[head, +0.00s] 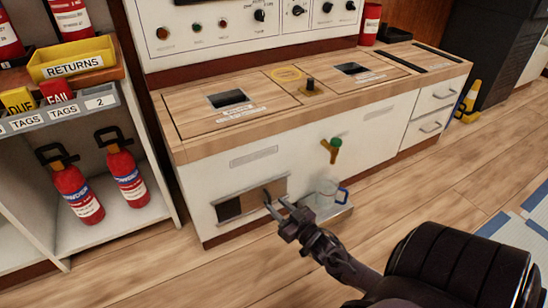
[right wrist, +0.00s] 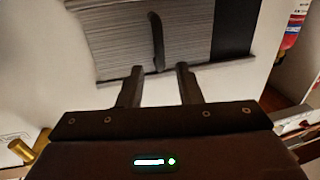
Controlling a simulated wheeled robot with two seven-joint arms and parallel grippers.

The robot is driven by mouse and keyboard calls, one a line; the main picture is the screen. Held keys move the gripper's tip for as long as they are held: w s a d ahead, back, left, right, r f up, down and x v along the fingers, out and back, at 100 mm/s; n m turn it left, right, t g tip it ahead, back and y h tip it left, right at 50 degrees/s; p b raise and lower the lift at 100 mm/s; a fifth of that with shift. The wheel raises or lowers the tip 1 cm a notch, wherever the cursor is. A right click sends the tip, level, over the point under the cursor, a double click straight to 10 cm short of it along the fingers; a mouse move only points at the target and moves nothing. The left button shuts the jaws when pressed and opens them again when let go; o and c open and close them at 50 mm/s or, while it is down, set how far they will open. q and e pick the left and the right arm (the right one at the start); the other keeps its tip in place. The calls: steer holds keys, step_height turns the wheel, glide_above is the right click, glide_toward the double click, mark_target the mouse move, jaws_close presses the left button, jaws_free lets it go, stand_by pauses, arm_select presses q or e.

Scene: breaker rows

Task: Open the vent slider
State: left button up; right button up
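The vent slider (head: 258,192) is a ribbed grey-brown plate low on the white cabinet front, with a dark opening (head: 229,210) at its left end. In the right wrist view the slider (right wrist: 120,45) fills the top, with the dark opening (right wrist: 233,28) on the right. A thin dark upright handle (right wrist: 156,38) stands on the slider. My right gripper (head: 275,203) is at the vent; in the wrist view its two fingers (right wrist: 159,70) are apart, with the handle lined up between them. Whether they touch it is unclear. My left gripper is not in view.
Fire extinguishers (head: 126,176) stand on the shelf unit to the left.

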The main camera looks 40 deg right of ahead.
steer(key=s+p, duration=0.1)
steer(key=s, duration=0.4)
steer(key=shift+a+p, duration=0.1)
steer(key=shift+p, duration=0.3)
